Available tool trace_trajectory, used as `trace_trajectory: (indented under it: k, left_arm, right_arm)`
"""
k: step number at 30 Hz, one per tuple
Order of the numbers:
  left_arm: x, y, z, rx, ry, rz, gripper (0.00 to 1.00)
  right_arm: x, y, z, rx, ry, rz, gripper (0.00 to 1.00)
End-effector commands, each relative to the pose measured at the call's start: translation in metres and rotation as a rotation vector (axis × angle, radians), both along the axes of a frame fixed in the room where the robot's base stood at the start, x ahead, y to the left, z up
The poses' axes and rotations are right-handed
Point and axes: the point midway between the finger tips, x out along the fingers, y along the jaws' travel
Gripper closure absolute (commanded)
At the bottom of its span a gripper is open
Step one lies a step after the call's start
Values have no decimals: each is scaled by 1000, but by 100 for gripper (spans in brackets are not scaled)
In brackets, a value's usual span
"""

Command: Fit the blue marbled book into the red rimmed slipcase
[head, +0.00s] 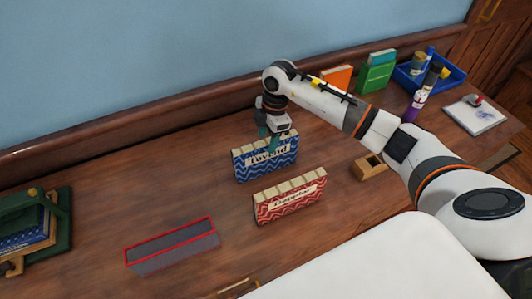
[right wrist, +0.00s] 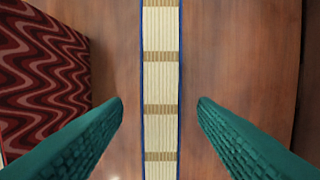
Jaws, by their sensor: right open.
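The blue marbled book (head: 265,163) stands upright on the wooden top, with a pale label on its side. The right wrist view looks down on its cream, banded top edge (right wrist: 161,60). My right gripper (head: 272,140) is open above it. Its two teal fingers (right wrist: 160,105) lie one on each side of the book, apart from it. The grey slipcase with the red rim (head: 176,252) lies at the front left, and its long opening faces up and looks empty. My left gripper is not in view.
A red marbled book (head: 290,195) stands close in front of the blue one; its side shows in the right wrist view (right wrist: 45,70). A small wooden box (head: 371,168) is to the right. A green holder (head: 60,225) with books stands far left. A blue tray (head: 440,75) is back right.

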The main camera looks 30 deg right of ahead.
Motion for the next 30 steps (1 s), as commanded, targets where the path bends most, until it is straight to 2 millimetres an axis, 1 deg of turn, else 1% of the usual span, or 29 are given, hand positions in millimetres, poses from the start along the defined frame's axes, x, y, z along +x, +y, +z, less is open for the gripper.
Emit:
trace_trajectory:
  k: [4, 10, 11, 18, 20, 21, 30]
  left_arm:
    - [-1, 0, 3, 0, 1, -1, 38]
    - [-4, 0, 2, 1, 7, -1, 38]
    - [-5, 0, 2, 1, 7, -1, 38]
    - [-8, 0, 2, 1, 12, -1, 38]
    - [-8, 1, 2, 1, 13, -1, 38]
    - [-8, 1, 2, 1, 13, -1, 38]
    - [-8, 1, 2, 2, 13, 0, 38]
  right_arm:
    - [0, 2, -12, -1, 1, 0, 47]
    - [0, 2, -13, -1, -1, 1, 47]
    - [0, 2, -13, -1, -1, 1, 49]
    - [0, 2, -12, -1, -1, 1, 88]
    - [0, 2, -12, 0, -1, 1, 98]
    - [0, 2, -12, 0, -1, 1, 100]
    - [1, 2, -11, 1, -4, 0, 100]
